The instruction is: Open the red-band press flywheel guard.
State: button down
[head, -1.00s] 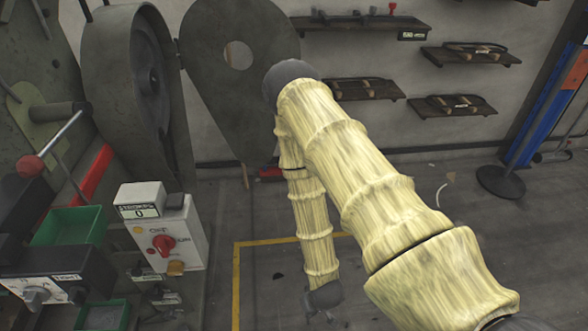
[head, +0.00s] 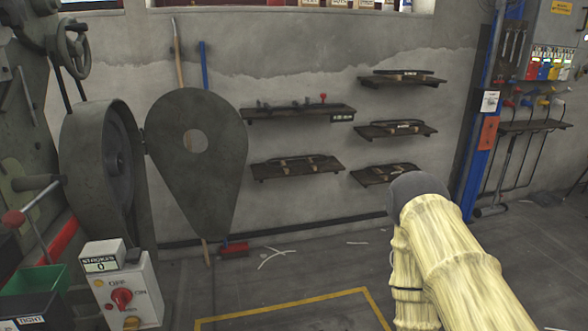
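The press with the red band (head: 58,240) stands at the left edge. Its flywheel guard (head: 200,165), a dark teardrop plate with a round hole, stands swung out to the right on its hinge side. The flywheel (head: 119,166) shows uncovered inside its housing (head: 85,190). My arm, in a pale yellow sleeve, is at the lower right, well apart from the guard. My gripper is out of the picture or hidden behind the arm.
A control box (head: 124,295) with a red knob and a stroke counter stands at the lower left, beside a green bin (head: 38,290). Wall shelves (head: 300,112) hold tools. A blue post (head: 480,130) stands at the right. The floor inside the yellow line (head: 290,306) looks clear.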

aim_at(205, 185)
jog(key=z, duration=0.2)
jog(key=i, duration=1.15)
jog(key=u, duration=0.7)
